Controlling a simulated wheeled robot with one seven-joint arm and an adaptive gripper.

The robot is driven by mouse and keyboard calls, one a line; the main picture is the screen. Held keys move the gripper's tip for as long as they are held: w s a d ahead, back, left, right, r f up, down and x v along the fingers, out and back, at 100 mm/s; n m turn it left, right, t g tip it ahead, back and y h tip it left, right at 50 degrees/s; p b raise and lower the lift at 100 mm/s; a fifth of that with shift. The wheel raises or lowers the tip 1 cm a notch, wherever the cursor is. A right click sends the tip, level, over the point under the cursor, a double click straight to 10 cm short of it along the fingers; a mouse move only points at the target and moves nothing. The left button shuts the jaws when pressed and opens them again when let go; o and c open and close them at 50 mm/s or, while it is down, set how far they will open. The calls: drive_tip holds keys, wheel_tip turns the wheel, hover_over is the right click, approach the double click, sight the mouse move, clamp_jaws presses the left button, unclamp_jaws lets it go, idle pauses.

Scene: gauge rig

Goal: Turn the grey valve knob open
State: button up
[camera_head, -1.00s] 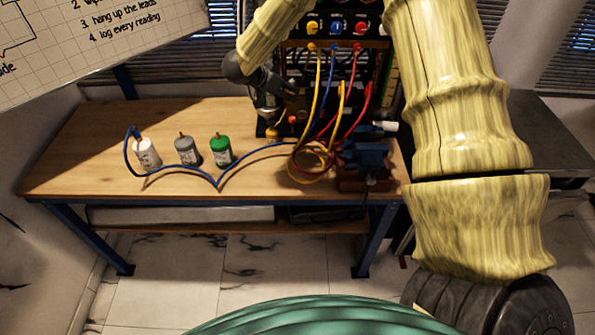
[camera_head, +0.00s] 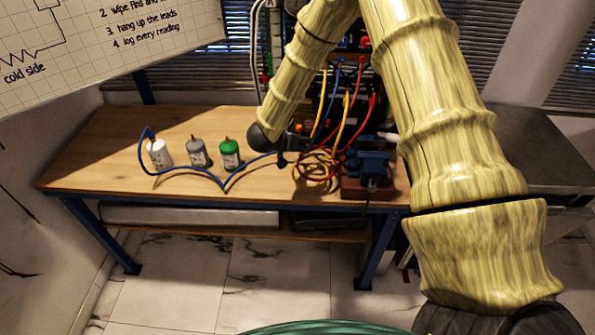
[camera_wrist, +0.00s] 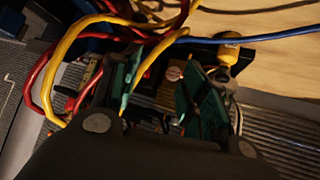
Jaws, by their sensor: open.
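I cannot make out a grey valve knob for certain in either view. My gripper (camera_wrist: 160,88) is open, its two green-padded fingers spread in the wrist view. A small round copper-coloured part (camera_wrist: 174,73) shows between the fingers, with dark, cluttered parts below it. I see nothing held. In the head view my gripper (camera_head: 292,150) is low in front of the rig, beside the coiled leads, and largely hidden by my arm. The gauge rig (camera_head: 345,120) stands at the back of the bench, with much of its front hidden behind my arm and cables.
Yellow leads (camera_wrist: 70,50) and red leads (camera_wrist: 40,75) loop close to my fingers. A yellow-capped part (camera_wrist: 229,50) is beside them. White (camera_head: 160,154), grey (camera_head: 198,153) and green (camera_head: 229,155) bottles stand on the bench (camera_head: 90,165). A blue vise (camera_head: 368,165) is at right.

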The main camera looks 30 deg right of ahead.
drive_tip(key=s+a+f+n+y, duration=0.1)
drive_tip(key=s+a+f+n, duration=0.1)
drive_tip(key=s+f, duration=0.3)
drive_tip(key=shift+a+f+t, duration=0.4)
drive_tip(key=shift+a+f, duration=0.2)
drive_tip(key=shift+f, duration=0.1)
